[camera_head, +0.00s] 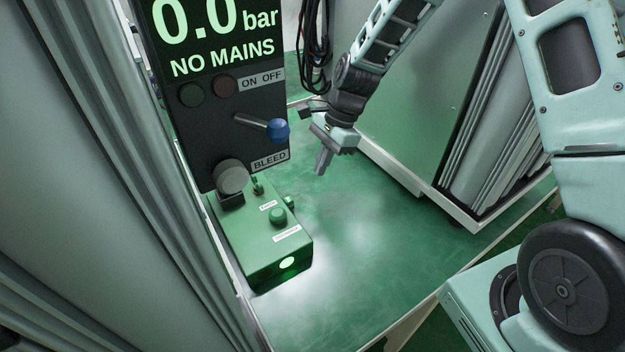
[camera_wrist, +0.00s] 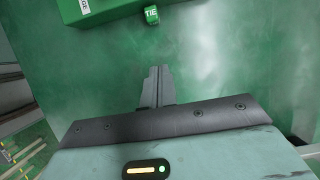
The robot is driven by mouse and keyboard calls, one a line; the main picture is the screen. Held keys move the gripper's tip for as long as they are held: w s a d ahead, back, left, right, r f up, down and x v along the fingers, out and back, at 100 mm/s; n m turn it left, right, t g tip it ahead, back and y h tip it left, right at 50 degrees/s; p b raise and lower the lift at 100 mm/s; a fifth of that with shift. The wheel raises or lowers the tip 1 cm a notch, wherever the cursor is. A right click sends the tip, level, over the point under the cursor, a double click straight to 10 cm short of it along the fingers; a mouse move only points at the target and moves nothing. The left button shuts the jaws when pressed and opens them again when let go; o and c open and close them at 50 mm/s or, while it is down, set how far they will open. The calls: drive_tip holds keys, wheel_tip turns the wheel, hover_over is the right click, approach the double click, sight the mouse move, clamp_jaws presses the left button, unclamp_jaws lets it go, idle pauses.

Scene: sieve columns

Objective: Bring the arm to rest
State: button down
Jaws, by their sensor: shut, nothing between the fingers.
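My gripper (camera_head: 322,163) hangs at the end of my arm, which reaches down from the top right of the head view. Its fingers are together with nothing between them, and they point down above the green floor. In the wrist view the closed fingers (camera_wrist: 157,86) show against the plain green surface. The gripper is to the right of the dark panel and the green box, apart from both.
The dark panel (camera_head: 215,130) reads 0.0 bar and NO MAINS, with a blue-knobbed lever (camera_head: 278,130) marked BLEED. A green box (camera_head: 262,248) with a lit green lamp stands below it. A cabinet (camera_head: 415,120) stands at right. The green floor (camera_head: 370,240) between is clear.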

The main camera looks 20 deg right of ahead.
drive_tip(key=s+d+r+n+t+h, duration=0.2)
drive_tip(key=s+d+r+n, duration=0.35)
drive_tip(key=s+n, duration=0.2)
drive_tip(key=s+d+r+n+t+h, duration=0.1)
drive_tip(key=s+d+r+n+h, duration=0.1)
drive_tip(key=s+d+r+n, duration=0.45)
drive_tip(key=s+a+r+n+g+p, duration=0.1)
drive_tip(key=s+a+r+n, duration=0.1)
drive_tip(key=s+a+n, duration=0.2)
drive_tip(key=s+a+r+n+g+p, duration=0.1)
drive_tip(key=s+a+n, duration=0.4)
drive_tip(key=s+a, duration=0.5)
drive_tip(key=a+r, duration=0.1)
drive_tip(key=a, duration=0.5)
drive_tip(key=shift+r, duration=0.25)
idle(0.4)
